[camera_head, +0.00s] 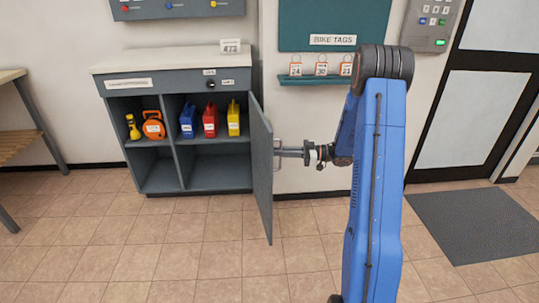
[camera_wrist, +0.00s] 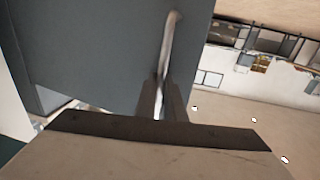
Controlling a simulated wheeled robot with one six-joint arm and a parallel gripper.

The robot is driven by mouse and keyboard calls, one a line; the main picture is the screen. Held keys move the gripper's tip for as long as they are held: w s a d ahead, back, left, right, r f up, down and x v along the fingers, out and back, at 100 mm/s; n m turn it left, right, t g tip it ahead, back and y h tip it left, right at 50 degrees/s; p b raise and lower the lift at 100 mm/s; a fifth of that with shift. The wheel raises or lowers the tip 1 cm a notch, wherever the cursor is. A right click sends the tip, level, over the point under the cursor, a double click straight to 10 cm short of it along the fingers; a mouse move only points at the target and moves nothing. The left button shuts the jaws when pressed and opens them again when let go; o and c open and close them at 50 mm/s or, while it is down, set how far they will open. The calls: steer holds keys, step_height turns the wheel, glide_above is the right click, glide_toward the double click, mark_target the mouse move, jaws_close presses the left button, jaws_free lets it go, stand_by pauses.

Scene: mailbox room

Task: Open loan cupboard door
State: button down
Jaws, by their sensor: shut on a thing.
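The loan cupboard (camera_head: 222,179) stands against the wall, left of my arm. Its grey door (camera_head: 262,165) is swung wide open on the right side, seen nearly edge-on. In the wrist view the door (camera_wrist: 90,50) fills the upper left. A metal bar handle (camera_wrist: 168,45) stands on the door's outer face. My gripper (camera_head: 280,150) is at the handle, right of the door. In the wrist view its fingers (camera_wrist: 162,100) are closed around the handle's lower part. The handle's far end is hidden behind the fingers.
Inside the cupboard are a yellow torch (camera_head: 133,127), an orange reel (camera_head: 153,125), and blue (camera_head: 187,120), red (camera_head: 210,121) and yellow (camera_head: 233,119) containers. A bench (camera_head: 30,110) stands left. A dark mat (camera_head: 475,222) lies right. The tiled floor in front is clear.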

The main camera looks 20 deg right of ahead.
steer(key=shift+s+d, duration=0.1)
steer(key=shift+d, duration=0.9)
steer(key=c, duration=2.1)
jaws_free()
steer(key=shift+d, duration=0.1)
steer(key=v, duration=1.7)
steer(key=shift+s+d, duration=0.1)
steer(key=shift+s, duration=0.05)
